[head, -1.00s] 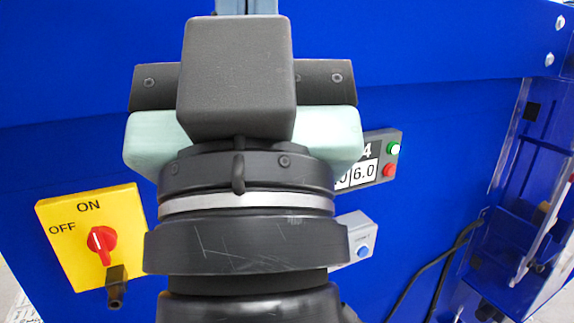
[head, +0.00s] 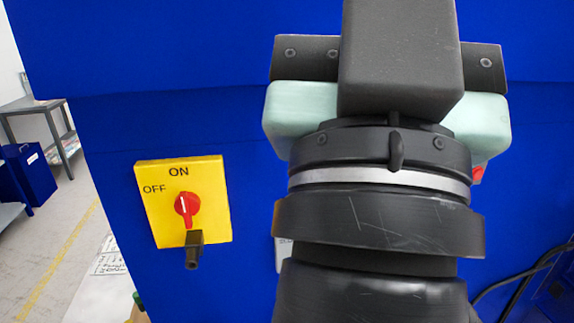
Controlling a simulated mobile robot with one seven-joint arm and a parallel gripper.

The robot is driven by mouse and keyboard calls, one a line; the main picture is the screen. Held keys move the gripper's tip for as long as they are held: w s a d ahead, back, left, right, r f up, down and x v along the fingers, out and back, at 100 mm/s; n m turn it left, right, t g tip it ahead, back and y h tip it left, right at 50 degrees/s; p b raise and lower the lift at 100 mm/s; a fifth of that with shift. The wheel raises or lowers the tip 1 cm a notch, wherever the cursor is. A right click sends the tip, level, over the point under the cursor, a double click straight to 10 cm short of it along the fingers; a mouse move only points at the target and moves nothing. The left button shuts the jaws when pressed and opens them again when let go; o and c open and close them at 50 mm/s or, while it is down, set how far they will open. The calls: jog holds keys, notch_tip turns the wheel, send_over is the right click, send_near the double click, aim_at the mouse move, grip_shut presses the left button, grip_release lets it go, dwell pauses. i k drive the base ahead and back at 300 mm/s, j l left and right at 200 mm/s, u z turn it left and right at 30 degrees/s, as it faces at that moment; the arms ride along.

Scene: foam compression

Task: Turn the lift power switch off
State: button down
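The lift power switch is a red rotary knob (head: 187,205) on a yellow plate (head: 215,215) marked ON at the top and OFF at the left. The knob's white line is close to upright, tilted a little toward the upper left, nearer ON than OFF. A dark block with a stub (head: 193,245) covers the plate's lower edge below the knob. My gripper (head: 390,60) is seen from behind, to the right of the switch and apart from it in the picture. Its fingertips are hidden behind its own body.
A blue machine wall (head: 110,140) fills most of the view. A red button (head: 478,174) shows partly behind my gripper. Black cables (head: 515,285) hang at lower right. At left are a grey table (head: 32,105), a blue bin (head: 30,175) and open floor.

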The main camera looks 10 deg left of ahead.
aim_at(188, 204)
jog(key=k+u, duration=0.2)
jog(key=u, duration=0.15)
jog(key=k+u, duration=0.3)
jog(key=i+l, duration=0.1)
